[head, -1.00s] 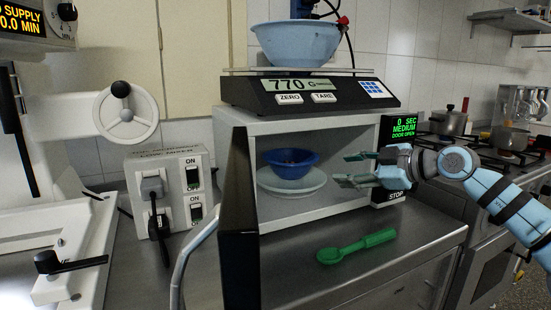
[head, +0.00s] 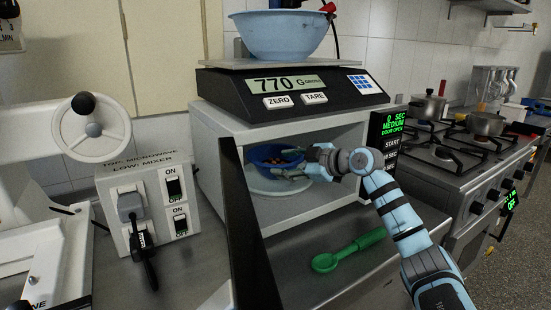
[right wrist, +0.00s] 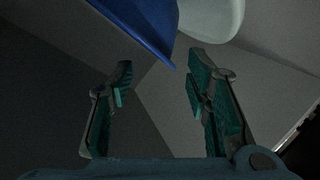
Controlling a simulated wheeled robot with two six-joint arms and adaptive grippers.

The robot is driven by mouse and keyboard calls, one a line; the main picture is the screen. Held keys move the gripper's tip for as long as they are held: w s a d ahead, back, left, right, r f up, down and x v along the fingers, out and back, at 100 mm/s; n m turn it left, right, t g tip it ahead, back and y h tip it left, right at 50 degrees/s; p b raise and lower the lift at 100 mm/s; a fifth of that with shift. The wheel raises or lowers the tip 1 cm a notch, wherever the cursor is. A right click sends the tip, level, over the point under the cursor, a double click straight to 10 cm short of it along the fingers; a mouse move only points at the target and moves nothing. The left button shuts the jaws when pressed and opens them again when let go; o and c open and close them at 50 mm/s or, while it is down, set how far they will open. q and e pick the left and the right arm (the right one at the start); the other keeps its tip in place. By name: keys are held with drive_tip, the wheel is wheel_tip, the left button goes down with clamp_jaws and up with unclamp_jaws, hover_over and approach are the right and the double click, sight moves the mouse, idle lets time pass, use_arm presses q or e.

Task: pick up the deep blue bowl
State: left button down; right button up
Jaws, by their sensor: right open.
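The deep blue bowl (head: 262,155) stands on a pale plate (head: 265,186) inside the open microwave (head: 215,150). Small orange-brown pieces show in it. My right gripper (head: 283,162) is open, its fingers inside the microwave and overlapping the bowl's right side. In the right wrist view the bowl (right wrist: 145,22) is at the top, ahead of the open fingers (right wrist: 160,68), with nothing between them. The pale plate (right wrist: 212,18) is beside it there. My left gripper is out of view.
The dark open microwave door (head: 248,235) stands to the left of the opening. A scale (head: 295,92) with a light blue bowl (head: 282,36) sits on top. A green scoop (head: 348,250) lies on the counter in front. A stove (head: 470,150) is at right.

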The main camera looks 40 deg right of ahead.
sight(272, 166)
drive_tip(key=w, duration=0.1)
drive_tip(key=w+a, duration=0.1)
drive_tip(key=w+a+f, duration=0.1)
drive_tip(key=w, duration=0.1)
drive_tip(key=shift+a+b, duration=0.1)
drive_tip(key=shift+b, duration=0.3)
drive_tip(key=shift+w+f, duration=0.2)
drive_tip(key=shift+w, duration=0.05)
drive_tip(key=shift+s, duration=0.1)
drive_tip(key=c, duration=0.3)
clamp_jaws()
drive_tip(key=shift+r, duration=0.1)
